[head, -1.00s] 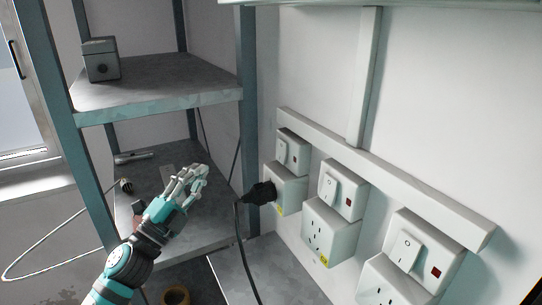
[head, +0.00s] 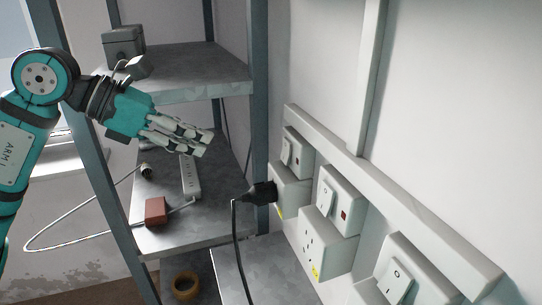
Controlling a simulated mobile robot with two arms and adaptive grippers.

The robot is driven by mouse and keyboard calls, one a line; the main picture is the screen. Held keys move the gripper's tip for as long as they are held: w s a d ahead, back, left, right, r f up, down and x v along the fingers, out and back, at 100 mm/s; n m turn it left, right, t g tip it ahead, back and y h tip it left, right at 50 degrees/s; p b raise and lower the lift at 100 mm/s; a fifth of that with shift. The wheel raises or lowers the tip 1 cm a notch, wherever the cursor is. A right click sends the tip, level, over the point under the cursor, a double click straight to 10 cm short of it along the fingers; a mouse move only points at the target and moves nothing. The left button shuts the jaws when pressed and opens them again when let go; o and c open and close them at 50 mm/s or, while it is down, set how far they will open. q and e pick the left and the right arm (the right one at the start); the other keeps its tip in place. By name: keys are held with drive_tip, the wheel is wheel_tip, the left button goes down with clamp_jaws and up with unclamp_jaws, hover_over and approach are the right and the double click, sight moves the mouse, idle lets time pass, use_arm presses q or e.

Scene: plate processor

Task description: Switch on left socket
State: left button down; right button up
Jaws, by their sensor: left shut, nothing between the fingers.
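The left socket (head: 289,189) is a white wall unit, the farthest of the row, with a black plug (head: 263,193) in it. Its white rocker switch (head: 287,150) sits on the box above the plug; its position is too small to tell. My left gripper (head: 207,143) is shut and empty. In the picture it is to the left of the switch, apart from it, in front of the shelf unit. My right gripper is not in view.
Two more sockets, a middle one (head: 321,240) and a near one (head: 368,292), follow to the right under a white trunking rail (head: 400,195). A metal shelf (head: 160,238) holds a power strip (head: 190,178) and a red-brown block (head: 156,211). A black cable (head: 240,250) hangs from the plug.

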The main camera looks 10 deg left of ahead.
sight(286, 151)
use_arm(q)
drive_tip(key=p+x, duration=0.2)
drive_tip(key=x, duration=0.2)
drive_tip(key=r+p+x, duration=0.1)
drive_tip(key=p+x, duration=0.1)
drive_tip(key=x, duration=0.2)
drive_tip(key=p+x, duration=0.2)
drive_tip(key=x, duration=0.2)
drive_tip(key=shift+w+d, duration=0.35)
drive_tip(key=shift+d, duration=0.2)
drive_tip(key=shift+w+d+f, duration=0.25)
drive_tip(key=shift+w+d, duration=0.05)
drive_tip(key=shift+d, duration=0.15)
drive_tip(key=shift+a, duration=0.1)
